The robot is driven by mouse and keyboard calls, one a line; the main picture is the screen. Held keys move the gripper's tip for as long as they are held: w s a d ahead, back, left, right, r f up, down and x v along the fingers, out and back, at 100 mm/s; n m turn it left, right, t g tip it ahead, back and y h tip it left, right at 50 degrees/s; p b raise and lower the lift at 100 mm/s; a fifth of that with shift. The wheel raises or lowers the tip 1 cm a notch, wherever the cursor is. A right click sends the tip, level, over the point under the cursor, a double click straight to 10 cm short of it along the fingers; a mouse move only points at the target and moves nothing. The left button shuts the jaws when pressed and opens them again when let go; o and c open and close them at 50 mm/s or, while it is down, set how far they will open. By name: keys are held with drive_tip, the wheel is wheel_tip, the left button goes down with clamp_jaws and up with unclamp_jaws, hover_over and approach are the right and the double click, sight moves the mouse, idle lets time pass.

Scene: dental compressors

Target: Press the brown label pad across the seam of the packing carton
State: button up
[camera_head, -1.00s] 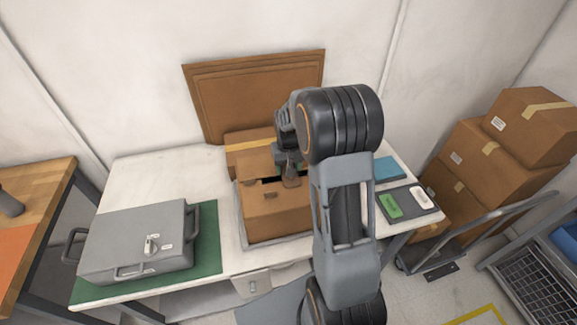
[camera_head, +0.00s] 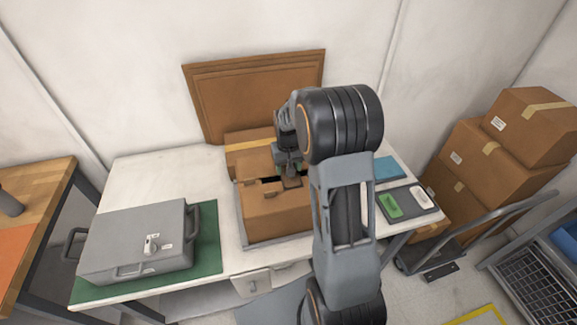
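The packing carton (camera_head: 272,217) is an open-seamed brown box in a grey tray (camera_head: 262,243) on the white table. A dark gap shows along its top, with a small brown tab on the near flap. My gripper (camera_head: 289,167) points down over the right part of the carton top, partly behind my wrist. The brown label pad (camera_head: 292,182) is a small darker brown piece right under the fingers, and they appear closed on it. It is at the top near the gap; whether it touches the cardboard is hard to tell. My arm hides the carton's right side.
A grey case (camera_head: 140,245) lies on a green mat at the left. A green pad (camera_head: 390,206) and a white pad (camera_head: 419,197) lie on a dark tray at the right. Another taped carton (camera_head: 243,147) and a brown board (camera_head: 225,100) stand behind.

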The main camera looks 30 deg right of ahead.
drive_tip(key=shift+s+f, duration=0.1)
drive_tip(key=shift+f, duration=0.1)
drive_tip(key=o, duration=0.9)
drive_tip(key=shift+r, duration=0.1)
wheel_tip(320, 180, up, 14)
drive_tip(key=b, duration=0.1)
drive_tip(key=shift+s+a+f+n+t, duration=0.1)
drive_tip(key=shift+s+a+n+t, duration=0.45)
drive_tip(key=shift+s+a, duration=1.75)
drive_tip(key=shift+s+a+f+n+t, duration=0.15)
drive_tip(key=shift+s+a+t, duration=0.8)
drive_tip(key=shift+s, duration=2.65)
drive_tip(key=shift+s+a+n+t, duration=0.4)
drive_tip(key=shift+s+a+t, duration=0.4)
drive_tip(key=shift+s+a, duration=1.45)
